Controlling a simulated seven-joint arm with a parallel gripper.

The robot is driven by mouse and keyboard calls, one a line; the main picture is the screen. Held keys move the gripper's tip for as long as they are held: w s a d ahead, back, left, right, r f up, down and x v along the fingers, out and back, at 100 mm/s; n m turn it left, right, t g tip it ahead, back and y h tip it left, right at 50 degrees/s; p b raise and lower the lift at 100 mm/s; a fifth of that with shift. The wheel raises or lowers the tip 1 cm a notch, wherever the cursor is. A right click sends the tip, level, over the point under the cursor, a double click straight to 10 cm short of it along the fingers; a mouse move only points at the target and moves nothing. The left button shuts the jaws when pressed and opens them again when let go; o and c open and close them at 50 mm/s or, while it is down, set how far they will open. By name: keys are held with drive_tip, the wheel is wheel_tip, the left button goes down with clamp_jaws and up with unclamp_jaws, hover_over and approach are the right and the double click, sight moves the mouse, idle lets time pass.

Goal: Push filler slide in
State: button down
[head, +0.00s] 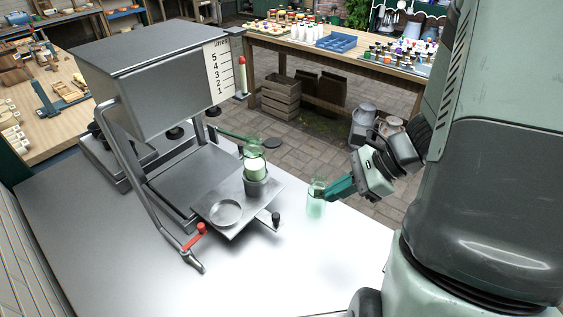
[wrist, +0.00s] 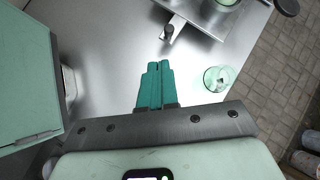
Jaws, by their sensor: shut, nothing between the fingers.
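The filler (head: 165,85) is a grey metal box on legs with a number scale. Its slide (head: 240,209) is a flat metal plate that sticks out in front of the filler. The slide carries a round ring and a cup with a green-white jar (head: 254,168). A dark knob (head: 276,217) stands on a tab at the slide's edge; it also shows in the wrist view (wrist: 168,32). My gripper (head: 330,193) has teal fingers, shut and empty. In the wrist view the fingers (wrist: 156,68) are apart from the knob, which lies ahead of them.
A clear greenish glass jar (head: 316,207) stands on the metal table beside my fingers; in the wrist view it is to their right (wrist: 217,78). A lever with a red grip (head: 194,237) hangs at the filler's front. Bare tabletop (head: 130,265) lies at the front left.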

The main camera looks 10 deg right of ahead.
wheel_tip(320, 180, down, 4)
drive_tip(key=d+m, duration=0.2)
drive_tip(key=m, duration=0.1)
drive_tip(key=shift+t, duration=0.4)
drive_tip(key=shift+w+a+r+x, duration=0.1)
drive_tip(key=shift+a+r+x, duration=0.2)
drive_tip(key=shift+x, duration=1.9)
drive_tip(key=shift+w+a+r+x, duration=0.1)
drive_tip(key=shift+a+r+x, duration=0.2)
drive_tip(key=shift+x, duration=1.85)
drive_tip(key=shift+w+a+r+x, duration=0.1)
drive_tip(key=shift+a+r+x, duration=0.25)
drive_tip(key=shift+x, duration=1.85)
hover_over(248, 198)
drive_tip(key=shift+d, duration=0.1)
